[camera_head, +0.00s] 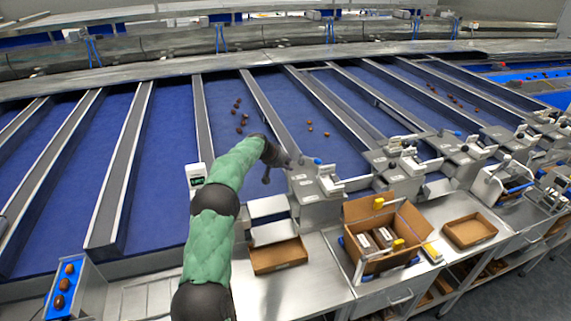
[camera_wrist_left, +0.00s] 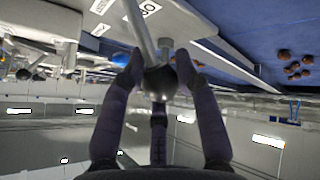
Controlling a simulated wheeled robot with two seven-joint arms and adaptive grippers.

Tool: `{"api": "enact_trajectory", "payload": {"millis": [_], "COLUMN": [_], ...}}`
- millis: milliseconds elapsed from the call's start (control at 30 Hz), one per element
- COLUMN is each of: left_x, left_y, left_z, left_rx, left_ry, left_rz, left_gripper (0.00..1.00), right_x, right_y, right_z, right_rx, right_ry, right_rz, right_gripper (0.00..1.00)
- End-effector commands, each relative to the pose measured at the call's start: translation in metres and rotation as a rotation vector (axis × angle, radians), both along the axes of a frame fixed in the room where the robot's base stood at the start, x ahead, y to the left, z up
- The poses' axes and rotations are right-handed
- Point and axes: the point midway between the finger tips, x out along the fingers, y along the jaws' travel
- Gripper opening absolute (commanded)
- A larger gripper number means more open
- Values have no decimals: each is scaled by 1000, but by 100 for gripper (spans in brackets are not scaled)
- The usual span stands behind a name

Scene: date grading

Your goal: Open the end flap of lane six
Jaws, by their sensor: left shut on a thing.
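My left gripper (camera_head: 287,162) is at the end of the blue lanes, beside a grey end housing (camera_head: 318,185) with white labels. In the left wrist view its fingers (camera_wrist_left: 158,72) are closed around a dark round knob (camera_wrist_left: 160,84) on a metal rod (camera_wrist_left: 138,28). The head view does not clearly show the knob in the grip. A pale metal chute (camera_head: 272,232) sits at the lane end, just right of my green-sleeved left arm. I cannot tell from the head view how far the flap is open. My right gripper is not in view.
A shallow cardboard tray (camera_head: 279,257) stands below the chute. An open carton (camera_head: 362,265) holding dark packs stands on the steel bench to the right, with another empty tray (camera_head: 469,231) beyond. Dates (camera_head: 240,117) lie scattered on the lane. Similar end housings line the right.

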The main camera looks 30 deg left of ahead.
Motion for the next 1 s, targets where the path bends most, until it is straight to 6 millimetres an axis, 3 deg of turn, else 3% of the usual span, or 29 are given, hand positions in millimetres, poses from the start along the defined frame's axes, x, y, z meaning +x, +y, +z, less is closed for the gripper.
{"api": "enact_trajectory", "payload": {"millis": [33, 433, 467, 500, 533, 1000], "left_x": [-2, -2, -2, -2, -2, -6], "left_y": [-2, -2, -2, -2, -2, 1], "left_z": [-9, -10, -10, -10, -10, 3], "left_rx": [-3, -3, -3, -3, -3, 1], "left_ry": [14, 16, 16, 16, 14, 4], "left_rz": [-4, -4, -4, -4, -4, -1], "left_gripper": [0, 0, 40, 51, 56, 56], "right_x": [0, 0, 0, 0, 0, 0], "right_y": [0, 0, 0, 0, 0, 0], "right_z": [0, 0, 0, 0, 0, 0], "right_rx": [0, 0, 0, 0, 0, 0], "right_ry": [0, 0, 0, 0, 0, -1], "right_rz": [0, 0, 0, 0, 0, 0], "right_gripper": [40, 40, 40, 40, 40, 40]}}
